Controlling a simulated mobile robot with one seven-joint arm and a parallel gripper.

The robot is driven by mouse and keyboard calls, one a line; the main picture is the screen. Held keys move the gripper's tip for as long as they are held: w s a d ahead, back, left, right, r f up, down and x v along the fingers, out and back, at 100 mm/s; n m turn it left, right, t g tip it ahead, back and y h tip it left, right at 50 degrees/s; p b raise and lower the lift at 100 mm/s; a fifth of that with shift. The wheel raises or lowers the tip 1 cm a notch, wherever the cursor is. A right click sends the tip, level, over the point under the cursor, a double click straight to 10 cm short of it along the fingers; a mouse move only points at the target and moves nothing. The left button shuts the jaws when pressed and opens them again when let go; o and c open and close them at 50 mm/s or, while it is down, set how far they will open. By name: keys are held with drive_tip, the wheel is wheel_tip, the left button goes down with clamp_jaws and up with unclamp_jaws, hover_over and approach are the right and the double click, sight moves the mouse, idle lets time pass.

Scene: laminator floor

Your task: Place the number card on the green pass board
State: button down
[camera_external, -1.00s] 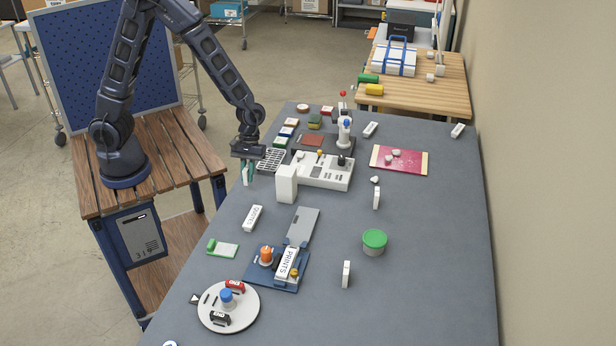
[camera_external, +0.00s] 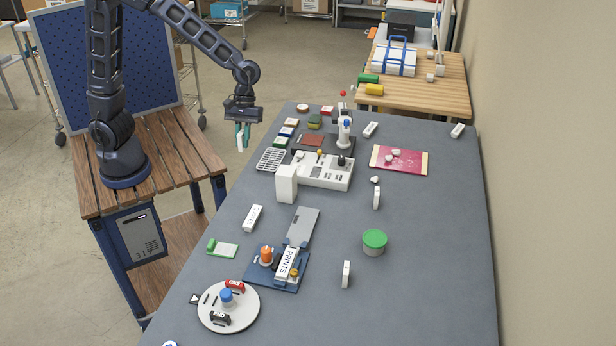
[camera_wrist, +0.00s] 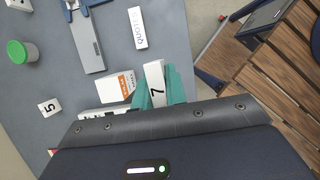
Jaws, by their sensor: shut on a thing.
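My gripper (camera_external: 242,134) has teal fingers and is held up in the air near the table's left edge, level with the white grille. It is shut on a white number card, marked 7 in the wrist view (camera_wrist: 155,83). In the external view only a white sliver of the card shows between the fingers.
A white upright box (camera_external: 287,184) and a white console (camera_external: 322,172) stand right of my gripper. A QUOTES block (camera_external: 253,218), a blue tray with a PRINTS block (camera_external: 262,274) and a round white turntable (camera_external: 245,312) surround the board. A green-lidded jar (camera_external: 374,241) stands farther right.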

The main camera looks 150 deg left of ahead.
drive_tip(key=w+d, duration=0.8)
drive_tip(key=w, duration=0.3)
hover_over(221, 253)
drive_tip(key=s+a, duration=0.1)
wheel_tip(221, 253, down, 19)
drive_tip(key=shift+s+f, duration=0.1)
drive_tip(key=shift+f, duration=0.1)
drive_tip(key=c, duration=1.9)
unclamp_jaws()
drive_tip(key=shift+f, duration=0.15)
drive_tip(key=shift+o, duration=0.9)
